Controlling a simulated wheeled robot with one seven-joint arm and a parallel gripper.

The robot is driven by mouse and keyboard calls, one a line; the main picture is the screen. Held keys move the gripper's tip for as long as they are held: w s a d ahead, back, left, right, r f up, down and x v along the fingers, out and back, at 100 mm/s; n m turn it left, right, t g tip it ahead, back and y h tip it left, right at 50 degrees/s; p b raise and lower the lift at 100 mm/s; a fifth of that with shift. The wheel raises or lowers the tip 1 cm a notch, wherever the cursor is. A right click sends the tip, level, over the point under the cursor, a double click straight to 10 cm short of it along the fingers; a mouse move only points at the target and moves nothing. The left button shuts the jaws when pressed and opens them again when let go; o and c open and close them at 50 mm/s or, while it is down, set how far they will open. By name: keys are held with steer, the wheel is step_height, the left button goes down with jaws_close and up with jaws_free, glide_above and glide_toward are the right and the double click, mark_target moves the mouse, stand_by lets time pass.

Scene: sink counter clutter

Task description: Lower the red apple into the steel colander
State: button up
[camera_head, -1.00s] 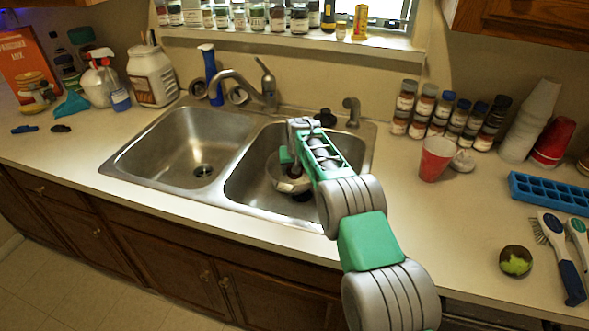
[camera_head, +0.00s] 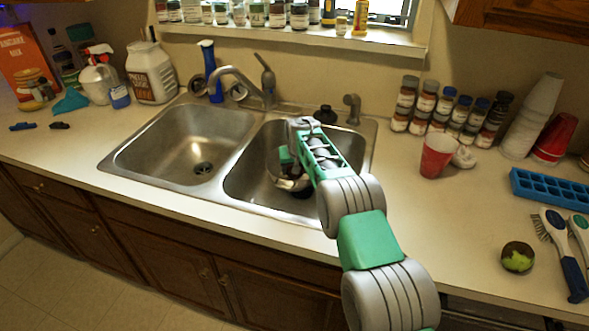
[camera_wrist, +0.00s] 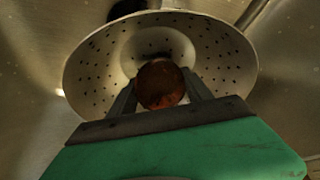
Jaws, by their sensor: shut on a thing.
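The steel colander (camera_wrist: 90,75) is a wide bowl with small dark holes. It sits in the right sink basin, and in the head view its rim (camera_head: 291,184) shows partly behind my arm. The red apple (camera_wrist: 161,84) looks dark red-brown in the wrist view, between my two fingers. My gripper (camera_wrist: 160,92) is shut on the apple, which appears over the colander's middle. I cannot tell from this angle whether the apple touches the colander's bottom. The apple is hidden in the head view.
The left basin (camera_head: 190,145) is empty. The faucet (camera_head: 245,88) stands behind the sink. A red cup (camera_head: 437,156), spice jars (camera_head: 447,108), a blue ice tray (camera_head: 552,190) and a green-brown round item (camera_head: 517,257) stand on the right counter.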

steer(key=shift+f, duration=0.4)
stand_by(0.5)
steer(key=o, duration=1.6)
